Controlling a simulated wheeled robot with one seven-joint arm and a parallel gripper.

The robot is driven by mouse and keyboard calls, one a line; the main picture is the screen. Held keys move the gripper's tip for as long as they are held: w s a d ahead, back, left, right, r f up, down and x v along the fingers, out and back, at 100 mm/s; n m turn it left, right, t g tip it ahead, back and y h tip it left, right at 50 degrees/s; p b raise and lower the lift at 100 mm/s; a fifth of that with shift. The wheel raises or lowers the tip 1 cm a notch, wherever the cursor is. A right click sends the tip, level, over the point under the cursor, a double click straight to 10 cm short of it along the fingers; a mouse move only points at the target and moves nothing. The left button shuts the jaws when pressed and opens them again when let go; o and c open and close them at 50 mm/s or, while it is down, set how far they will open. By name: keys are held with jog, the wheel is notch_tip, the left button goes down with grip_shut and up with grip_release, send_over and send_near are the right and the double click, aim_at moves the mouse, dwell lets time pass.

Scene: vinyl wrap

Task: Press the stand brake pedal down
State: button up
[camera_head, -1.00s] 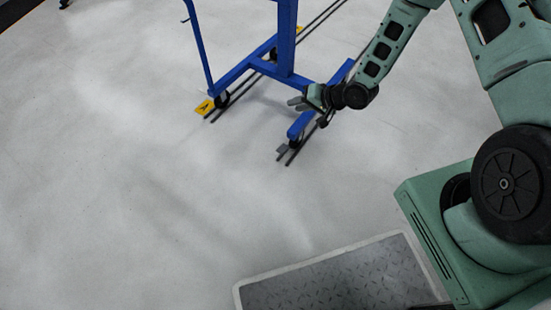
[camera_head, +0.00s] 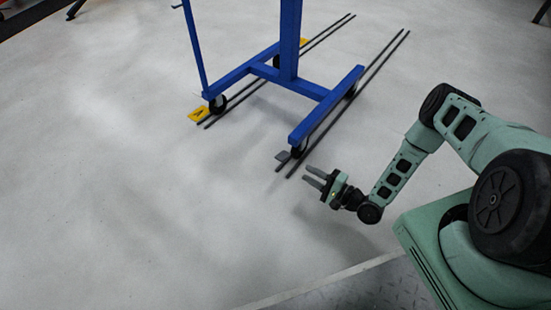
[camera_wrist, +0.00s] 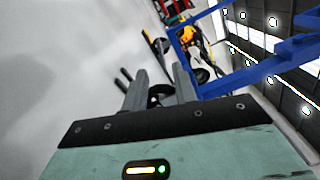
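The blue wheeled stand (camera_head: 292,60) stands on dark floor rails in the head view.
A yellow pedal-like piece (camera_head: 199,115) sits at the left leg's near caster. The dark rails (camera_head: 375,70) run along the floor under the stand. The pale floor (camera_head: 120,190) to the left is open. A grey treadplate (camera_head: 370,290) lies at the bottom, close to my body.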

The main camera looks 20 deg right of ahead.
aim_at(277, 156)
jog(key=b+x, duration=0.6)
jog(key=x, duration=0.8)
jog(key=shift+f, duration=0.2)
jog(key=shift+w+a+r, duration=0.1)
jog(key=shift+w+a, duration=0.15)
jog(key=shift+w, duration=0.05)
grip_shut()
